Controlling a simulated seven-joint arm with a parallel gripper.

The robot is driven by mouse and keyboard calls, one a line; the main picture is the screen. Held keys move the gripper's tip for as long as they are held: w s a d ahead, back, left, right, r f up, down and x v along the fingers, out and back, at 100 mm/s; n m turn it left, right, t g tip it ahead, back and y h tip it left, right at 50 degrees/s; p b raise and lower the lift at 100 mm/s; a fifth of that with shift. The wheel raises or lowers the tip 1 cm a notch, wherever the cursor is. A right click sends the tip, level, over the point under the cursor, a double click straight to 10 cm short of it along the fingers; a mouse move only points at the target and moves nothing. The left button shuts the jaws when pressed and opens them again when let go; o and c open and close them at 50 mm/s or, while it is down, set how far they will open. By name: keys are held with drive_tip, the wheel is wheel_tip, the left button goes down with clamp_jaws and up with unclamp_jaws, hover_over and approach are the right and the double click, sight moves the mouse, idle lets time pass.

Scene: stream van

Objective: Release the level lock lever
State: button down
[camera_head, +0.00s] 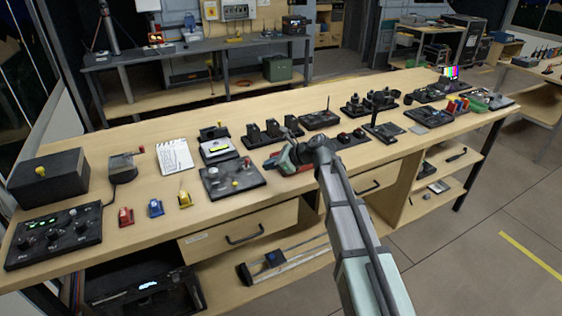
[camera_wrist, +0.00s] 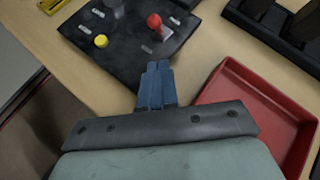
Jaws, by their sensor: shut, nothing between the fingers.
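A dark control panel (camera_head: 248,184) lies near the front edge of the bench, and it fills the top left of the wrist view (camera_wrist: 125,62). On it are a red-knobbed lever (camera_wrist: 154,21), a yellow button (camera_wrist: 101,41) and several small pale labels too blurred to read. I cannot tell for sure which control is the level lock lever. My gripper (camera_wrist: 158,68) is shut and empty, its blue fingers together over the panel's near edge, below the red knob in the picture and apart from it. In the head view my gripper is small, to the right of the panel.
A red tray (camera_wrist: 268,104) lies right of my fingers. Dark blocks (camera_head: 270,131) stand behind it. Left of the panel are small yellow (camera_head: 184,199), blue (camera_head: 155,208) and red (camera_head: 125,216) items. Bare wood lies between these and the panel.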

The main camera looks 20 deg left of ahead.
drive_tip(key=shift+a+r, duration=0.15)
drive_tip(key=shift+a, duration=2.1)
drive_tip(key=shift+w+r, duration=0.1)
drive_tip(key=shift+w+a, duration=0.1)
drive_tip(key=shift+a, duration=0.05)
drive_tip(key=shift+w+a+r+m+g+h, duration=0.3)
drive_tip(key=shift+r+m+g+h, duration=0.1)
drive_tip(key=shift+g+h, duration=0.25)
drive_tip(key=shift+w+a+r+h, duration=0.1)
drive_tip(key=shift+w+a+h, duration=0.05)
drive_tip(key=shift+h, duration=0.2)
drive_tip(key=shift+w+a+r+m+g+h, duration=0.3)
drive_tip(key=shift+w+a+g+h, duration=0.1)
drive_tip(key=shift+g+h, duration=0.3)
drive_tip(key=shift+w+a+g+h, duration=0.15)
drive_tip(key=shift+a+g+h, duration=0.05)
drive_tip(key=shift+g+h, duration=0.1)
drive_tip(key=shift+w+a, duration=0.35)
drive_tip(key=shift+r, duration=0.3)
